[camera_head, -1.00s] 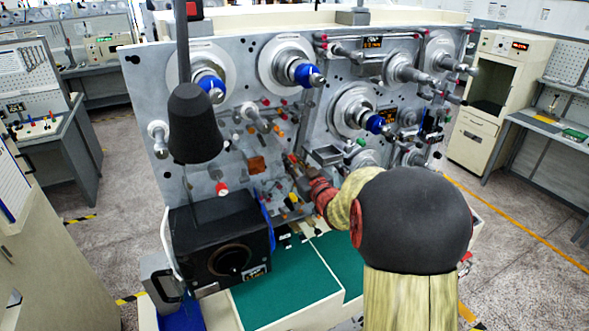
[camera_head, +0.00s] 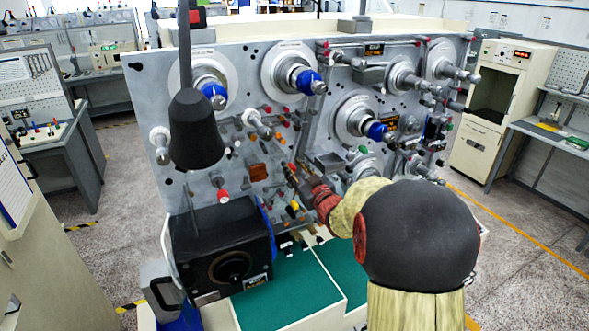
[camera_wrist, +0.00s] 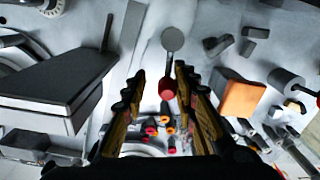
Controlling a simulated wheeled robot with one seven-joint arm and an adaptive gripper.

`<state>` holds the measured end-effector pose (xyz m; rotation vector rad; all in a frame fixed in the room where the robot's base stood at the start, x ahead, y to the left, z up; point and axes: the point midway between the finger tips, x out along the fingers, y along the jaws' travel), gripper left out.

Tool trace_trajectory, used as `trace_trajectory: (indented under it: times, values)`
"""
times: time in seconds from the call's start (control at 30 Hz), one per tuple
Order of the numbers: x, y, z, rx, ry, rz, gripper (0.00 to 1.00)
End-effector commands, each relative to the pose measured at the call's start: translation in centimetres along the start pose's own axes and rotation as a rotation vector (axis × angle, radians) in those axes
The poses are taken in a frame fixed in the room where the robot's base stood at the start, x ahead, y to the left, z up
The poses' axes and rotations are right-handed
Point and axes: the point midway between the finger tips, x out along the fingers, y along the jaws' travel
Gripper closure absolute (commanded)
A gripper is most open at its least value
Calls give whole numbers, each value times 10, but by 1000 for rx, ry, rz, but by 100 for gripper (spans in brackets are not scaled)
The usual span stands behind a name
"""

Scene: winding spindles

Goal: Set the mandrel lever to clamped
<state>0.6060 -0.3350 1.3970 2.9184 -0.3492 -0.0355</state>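In the wrist view a short lever with a red knob (camera_wrist: 167,88) stands on the grey panel below a round grey disc (camera_wrist: 172,38). I cannot tell for certain whether it is the mandrel lever. My gripper (camera_wrist: 160,76) is open, its two fingers on either side of the red knob with gaps visible. Nothing is held. In the head view my gripper (camera_head: 300,178) is small and partly hidden among the fittings at the lower middle of the machine panel (camera_head: 245,60). My arm covers part of the panel's lower right.
An orange block (camera_wrist: 241,98) sits right of the fingers, and a dark grey tray-like box (camera_wrist: 55,85) to the left. Blue-collared spindles (camera_head: 308,82) project from the panel. A black box (camera_head: 228,245) and a green mat (camera_head: 290,295) lie below.

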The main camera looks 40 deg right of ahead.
Motion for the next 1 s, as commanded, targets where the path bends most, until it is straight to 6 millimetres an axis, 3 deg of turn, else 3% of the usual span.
trace_trajectory:
  times: [0.43, 0.8, 1.0]
  values:
    - [-7, -2, 0, -2, 1, -4, 66]
    - [-59, 1, 0, 0, 0, 0, 66]
    - [-76, 2, 1, 0, 0, 0, 66]
